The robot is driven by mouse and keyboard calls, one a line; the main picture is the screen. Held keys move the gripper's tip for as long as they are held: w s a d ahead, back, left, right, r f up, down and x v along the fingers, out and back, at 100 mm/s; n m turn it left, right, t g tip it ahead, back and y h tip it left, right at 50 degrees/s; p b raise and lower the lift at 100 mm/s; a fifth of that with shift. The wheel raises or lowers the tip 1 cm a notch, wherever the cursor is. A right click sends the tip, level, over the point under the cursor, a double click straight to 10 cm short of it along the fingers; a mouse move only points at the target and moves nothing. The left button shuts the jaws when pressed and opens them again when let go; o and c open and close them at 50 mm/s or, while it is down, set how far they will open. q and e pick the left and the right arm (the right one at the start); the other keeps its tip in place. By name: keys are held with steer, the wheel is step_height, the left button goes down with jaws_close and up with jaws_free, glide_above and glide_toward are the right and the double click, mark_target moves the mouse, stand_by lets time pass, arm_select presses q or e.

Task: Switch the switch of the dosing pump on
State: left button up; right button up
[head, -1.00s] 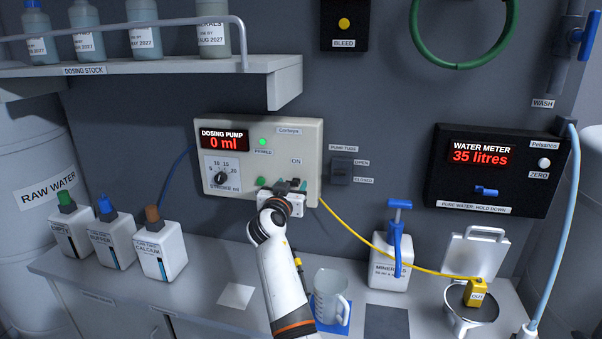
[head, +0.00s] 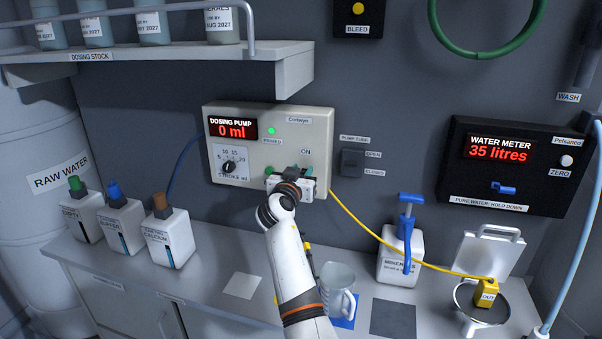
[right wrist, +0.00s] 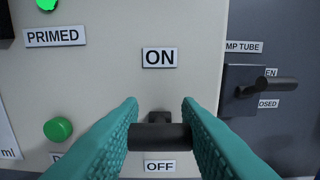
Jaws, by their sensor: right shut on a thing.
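The dosing pump (head: 245,175) is a cream box on the back wall with a red display reading 0 ml and a lit green lamp marked PRIMED. Its switch (right wrist: 159,137) is a black lever with a crossbar, between the ON label (right wrist: 159,58) and the OFF label (right wrist: 160,166). In the right wrist view the crossbar appears low, close to OFF. My right gripper (head: 291,171) is at the pump's lower right, its teal fingers shut on the switch lever from both sides. In the head view the gripper hides the lever. My left gripper is not in view.
A green button (right wrist: 58,129) is left of the switch. The pump tube valve (head: 352,163) is on the wall to the right. A yellow tube (head: 380,240) runs from the pump to the lower right. A clear jug (head: 336,285) stands on the counter beside my right arm.

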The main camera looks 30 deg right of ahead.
steer(key=shift+r, duration=0.35)
steer(key=shift+w+d+r+g+y+p, duration=0.1)
steer(key=shift+d+r+g+y+p, duration=0.05)
steer(key=shift+g+y+p, duration=0.45)
steer(key=o, duration=0.9)
steer(key=shift+c, duration=0.2)
steer(key=shift+o, duration=0.6)
steer(key=shift+w+d+f, duration=0.1)
steer(key=shift+f, duration=0.1)
